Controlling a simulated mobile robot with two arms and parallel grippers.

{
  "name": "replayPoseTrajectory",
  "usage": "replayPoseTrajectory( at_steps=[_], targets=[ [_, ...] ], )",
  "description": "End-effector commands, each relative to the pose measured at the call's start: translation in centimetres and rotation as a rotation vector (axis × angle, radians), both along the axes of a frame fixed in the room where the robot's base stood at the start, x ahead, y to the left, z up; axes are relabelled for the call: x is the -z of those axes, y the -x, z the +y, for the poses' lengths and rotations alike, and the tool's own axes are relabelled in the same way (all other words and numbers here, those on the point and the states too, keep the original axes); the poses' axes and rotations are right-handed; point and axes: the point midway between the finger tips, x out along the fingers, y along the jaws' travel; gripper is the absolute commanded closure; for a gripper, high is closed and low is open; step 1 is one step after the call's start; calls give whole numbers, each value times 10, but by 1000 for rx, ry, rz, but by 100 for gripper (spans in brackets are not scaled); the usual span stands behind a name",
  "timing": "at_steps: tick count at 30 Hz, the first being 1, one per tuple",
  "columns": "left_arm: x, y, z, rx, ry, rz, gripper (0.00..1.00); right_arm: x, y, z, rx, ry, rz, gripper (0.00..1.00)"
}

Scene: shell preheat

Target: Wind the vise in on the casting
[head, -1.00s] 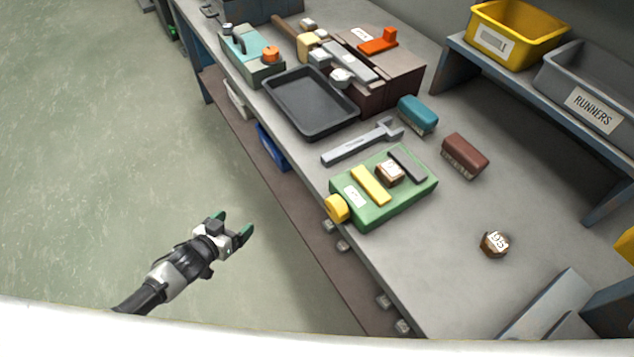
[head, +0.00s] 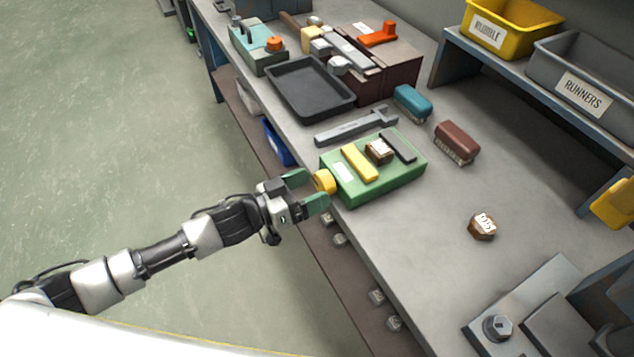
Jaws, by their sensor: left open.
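The vise is a green block (head: 385,188) at the front edge of the bench. On its top are a yellow jaw bar (head: 360,163) and a dark grey jaw bar (head: 398,146). The casting (head: 379,151), a small brown piece with a pale labelled top, sits between the two bars. Whether both bars touch it I cannot tell. A yellow knob (head: 325,181) sticks out from the vise's left side. My left gripper (head: 309,190) is open, its green fingertips at the knob, one on each side of its near part. My right gripper is not in view.
A grey wrench (head: 356,125) lies behind the vise, with a black tray (head: 310,88) beyond. A teal brush (head: 412,103) and a brown brush (head: 456,142) lie to the right. Another brown labelled piece (head: 481,226) sits on clear bench at right.

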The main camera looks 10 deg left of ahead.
Motion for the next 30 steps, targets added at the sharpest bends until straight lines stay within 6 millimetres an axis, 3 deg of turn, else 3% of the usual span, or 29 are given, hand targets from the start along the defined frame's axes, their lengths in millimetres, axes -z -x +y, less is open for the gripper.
replayPoseTrajectory(
  at_steps=[6,15,24,30],
  targets=[
    [0,-11,-15,-1,-1,1,17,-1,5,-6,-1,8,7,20],
    [1,-12,-16,-1,-3,1,19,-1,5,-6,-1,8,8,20],
    [1,-12,-16,-2,-2,0,64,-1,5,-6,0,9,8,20],
    [0,-12,-16,-2,-9,-10,66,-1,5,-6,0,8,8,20]
  ],
)
